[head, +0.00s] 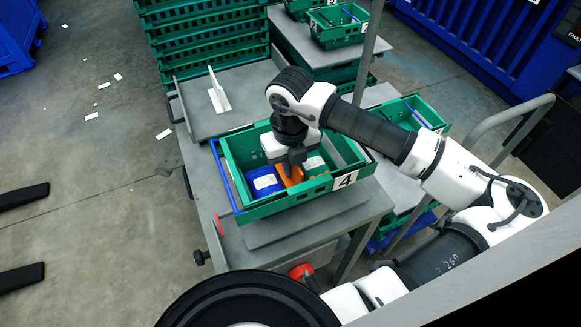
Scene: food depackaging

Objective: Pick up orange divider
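The orange divider (291,178) stands inside the green crate (275,208), between a blue package and a green package. Only part of it shows below my gripper. My gripper (293,166) points down into the crate, right at the divider. The fingers overlap the divider's upper part in the head view. I cannot tell whether they are around it, touching it or just above it.
The blue package (263,181) with a white label is left of the divider, and the green package (315,167) is right. A blue strip (226,178) runs along the crate's left side. A white upright piece (218,93) stands on the grey surface behind.

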